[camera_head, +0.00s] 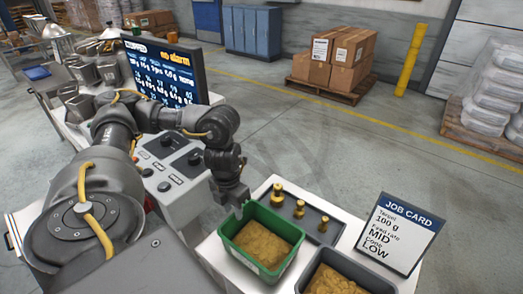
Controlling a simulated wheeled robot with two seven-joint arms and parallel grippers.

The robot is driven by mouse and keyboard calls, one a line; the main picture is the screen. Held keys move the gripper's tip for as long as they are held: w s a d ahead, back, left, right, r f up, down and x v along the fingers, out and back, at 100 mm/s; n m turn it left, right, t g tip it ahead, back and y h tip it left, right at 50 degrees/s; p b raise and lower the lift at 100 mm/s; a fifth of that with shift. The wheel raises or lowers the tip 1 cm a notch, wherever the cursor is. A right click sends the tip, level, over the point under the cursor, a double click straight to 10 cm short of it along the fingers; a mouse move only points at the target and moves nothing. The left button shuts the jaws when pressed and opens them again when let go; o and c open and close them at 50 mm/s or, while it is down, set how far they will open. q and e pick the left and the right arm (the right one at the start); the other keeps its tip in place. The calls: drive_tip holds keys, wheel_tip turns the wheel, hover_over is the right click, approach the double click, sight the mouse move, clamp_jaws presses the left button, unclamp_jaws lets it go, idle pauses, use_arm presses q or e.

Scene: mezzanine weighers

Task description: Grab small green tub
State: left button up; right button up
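The small green tub (287,264) stands on a white table at the lower middle of the head view. It is filled with a yellow-brown grainy material, and a white label shows on its front side. My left gripper (238,205) points down at the tub's back left corner, with its fingertips at or just above the rim. Whether they touch or straddle the rim, and how far apart they are, I cannot make out. My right gripper is not in view.
A dark tub (344,277) of similar material stands to the right. A job card (400,232) stands at the right. A control panel (182,204) and a screen (165,75) stand to the left.

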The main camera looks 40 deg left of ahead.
sight(235, 225)
use_arm(q)
drive_tip(key=shift+s+d+f, duration=0.1)
drive_tip(key=shift+f, duration=0.05)
wheel_tip(235, 225, down, 5)
drive_tip(key=shift+s+d+r, duration=0.1)
drive_tip(key=shift+d, duration=0.05)
clamp_jaws()
